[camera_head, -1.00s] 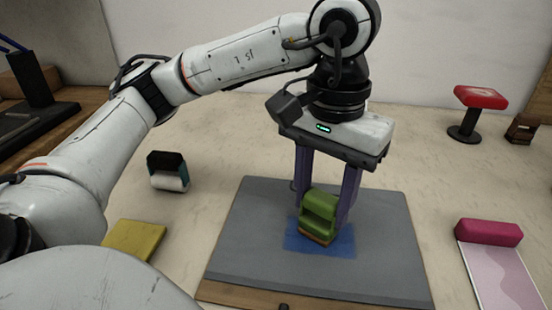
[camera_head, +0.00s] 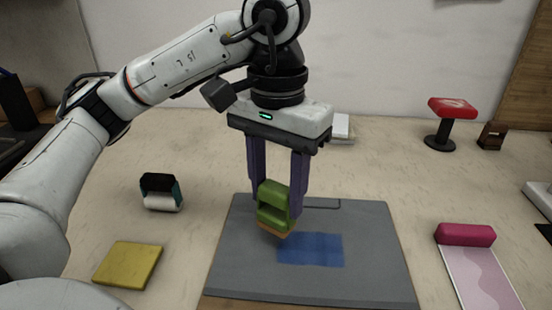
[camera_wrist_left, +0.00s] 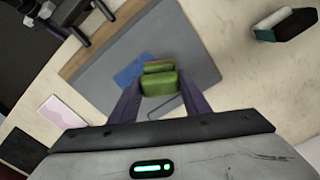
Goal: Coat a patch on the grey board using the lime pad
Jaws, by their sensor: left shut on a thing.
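My left gripper (camera_head: 277,193) is shut on the lime pad (camera_head: 273,204), a green block with a handle-like gap and a tan underside. The pad is at the left side of the blue patch (camera_head: 314,249) on the grey board (camera_head: 370,250). It looks slightly tilted and seems raised a little off the board. In the left wrist view the lime pad (camera_wrist_left: 158,84) sits between the purple fingers, with the blue patch (camera_wrist_left: 132,72) partly hidden behind it. My right gripper is not in view.
A magenta roll (camera_head: 465,235) with a pink sheet (camera_head: 482,277) lies right. A red-topped stand (camera_head: 452,108) and a small brown block (camera_head: 492,136) are at the back right.

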